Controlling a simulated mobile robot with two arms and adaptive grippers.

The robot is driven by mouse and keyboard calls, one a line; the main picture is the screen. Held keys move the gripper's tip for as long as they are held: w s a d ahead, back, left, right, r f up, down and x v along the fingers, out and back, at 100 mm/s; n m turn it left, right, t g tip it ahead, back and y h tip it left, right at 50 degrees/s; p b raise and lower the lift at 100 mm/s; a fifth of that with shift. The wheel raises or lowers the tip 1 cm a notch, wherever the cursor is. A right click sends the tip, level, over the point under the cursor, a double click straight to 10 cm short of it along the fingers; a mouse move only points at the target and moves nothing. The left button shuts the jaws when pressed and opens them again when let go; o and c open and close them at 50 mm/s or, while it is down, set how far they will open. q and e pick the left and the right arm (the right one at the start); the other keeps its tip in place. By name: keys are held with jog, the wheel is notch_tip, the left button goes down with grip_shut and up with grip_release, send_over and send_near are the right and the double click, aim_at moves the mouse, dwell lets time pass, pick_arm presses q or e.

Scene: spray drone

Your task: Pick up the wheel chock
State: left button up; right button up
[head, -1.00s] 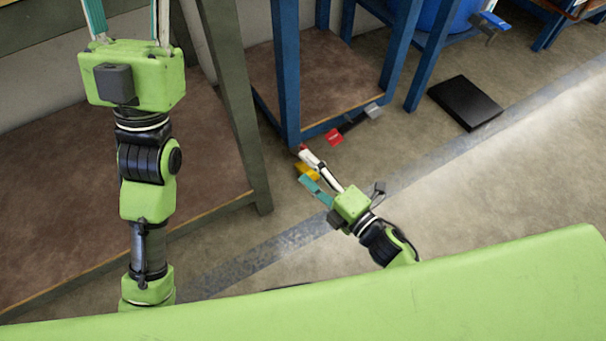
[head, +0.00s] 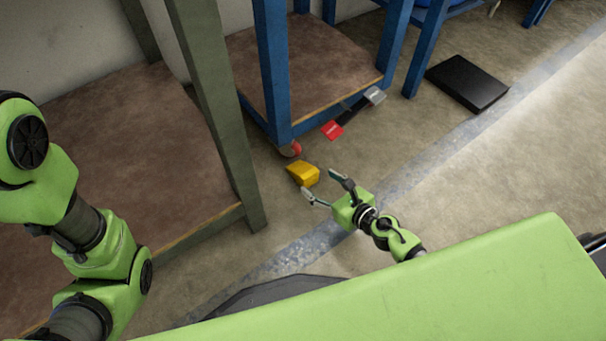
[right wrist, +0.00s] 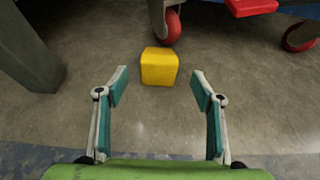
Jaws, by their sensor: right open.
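The yellow wheel chock (head: 304,173) lies on the floor near the foot of the blue workbench. In the right wrist view the chock (right wrist: 159,67) sits just beyond the fingertips, about midway between them. My right gripper (head: 320,186) is open and empty, low over the floor and close to the chock, not touching it. Its two fingers (right wrist: 160,80) are spread on either side in the right wrist view. My left arm shows at the left of the head view, but its gripper is out of the picture.
A red caster wheel (right wrist: 172,26) stands just behind the chock. A red pedal (head: 332,129) is at the blue bench's (head: 277,80) base. A grey-green table leg (head: 218,110) stands to the left. A black flat box (head: 466,82) lies at the right.

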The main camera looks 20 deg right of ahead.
aim_at(312, 178)
jog(key=x, duration=0.4)
jog(key=shift+a+f+b, duration=0.1)
jog(key=shift+f+b, duration=0.05)
jog(key=shift+b, duration=0.25)
jog(key=b+x, duration=0.1)
jog(key=x, duration=0.3)
jog(key=shift+w+a+f+b, duration=0.1)
jog(key=shift+w+f+b, duration=0.1)
jog(key=shift+b, duration=0.2)
jog(key=shift+w+a, duration=0.15)
jog(key=shift+w, duration=0.2)
jog(key=c, duration=1.4)
